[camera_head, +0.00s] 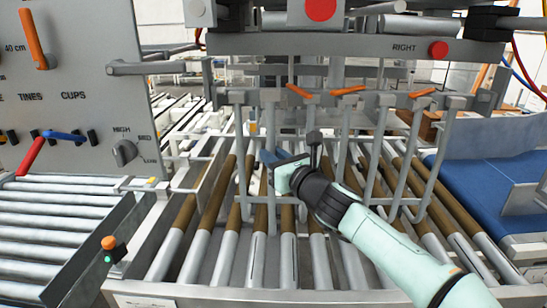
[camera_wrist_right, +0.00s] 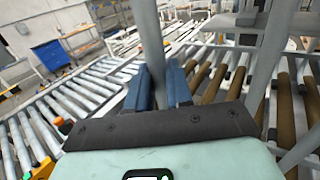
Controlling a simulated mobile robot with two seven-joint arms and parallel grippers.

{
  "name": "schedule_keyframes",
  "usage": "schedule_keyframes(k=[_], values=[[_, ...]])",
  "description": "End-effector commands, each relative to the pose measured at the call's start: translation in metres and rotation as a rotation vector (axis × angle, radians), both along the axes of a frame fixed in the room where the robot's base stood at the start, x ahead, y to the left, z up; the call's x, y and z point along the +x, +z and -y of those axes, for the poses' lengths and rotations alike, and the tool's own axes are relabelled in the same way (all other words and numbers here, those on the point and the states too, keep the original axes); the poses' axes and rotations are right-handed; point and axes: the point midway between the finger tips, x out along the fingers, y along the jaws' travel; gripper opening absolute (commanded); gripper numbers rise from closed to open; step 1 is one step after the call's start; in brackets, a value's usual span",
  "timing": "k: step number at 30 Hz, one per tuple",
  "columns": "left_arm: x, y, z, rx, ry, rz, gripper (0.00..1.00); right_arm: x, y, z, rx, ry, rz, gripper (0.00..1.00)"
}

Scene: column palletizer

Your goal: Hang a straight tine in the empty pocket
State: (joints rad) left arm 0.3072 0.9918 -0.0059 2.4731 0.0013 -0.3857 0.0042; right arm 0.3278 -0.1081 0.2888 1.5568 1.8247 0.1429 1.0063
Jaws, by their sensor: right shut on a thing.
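My right gripper (camera_head: 268,158) reaches in from the lower right among the grey tines of the palletizer head. Its blue fingers (camera_wrist_right: 161,88) are shut on a grey straight tine (camera_wrist_right: 151,45), which stands roughly upright between them in the wrist view. Several other grey tines (camera_head: 377,150) hang from the grey bar, some with curved lower ends, such as the one at the right (camera_head: 437,150). Orange latches (camera_head: 347,90) lie along the bar. I cannot tell whether the held tine's top is seated in a pocket. My left gripper is not in view.
A roller conveyor with brown-and-silver rollers (camera_head: 205,215) lies below the tines. A grey panel (camera_head: 75,90) with a blue and a red handle stands at the left. A second roller conveyor (camera_head: 55,215) is at the left and a blue belt (camera_head: 490,185) at the right.

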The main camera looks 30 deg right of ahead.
Motion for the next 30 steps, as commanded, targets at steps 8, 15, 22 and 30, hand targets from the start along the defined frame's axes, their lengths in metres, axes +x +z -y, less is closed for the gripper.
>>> schedule_keyframes(k=[8,15,22,30], values=[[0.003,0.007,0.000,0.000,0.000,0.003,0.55,0.011,0.003,0.007,0.000,0.001,0.005,0.00],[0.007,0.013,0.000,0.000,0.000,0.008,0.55,0.021,0.003,0.012,0.000,0.001,0.007,0.00],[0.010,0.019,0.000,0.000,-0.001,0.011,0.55,0.030,0.003,0.018,-0.001,0.001,0.006,0.00],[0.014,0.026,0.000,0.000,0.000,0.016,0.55,0.041,0.002,0.025,0.000,0.001,0.006,0.00]])
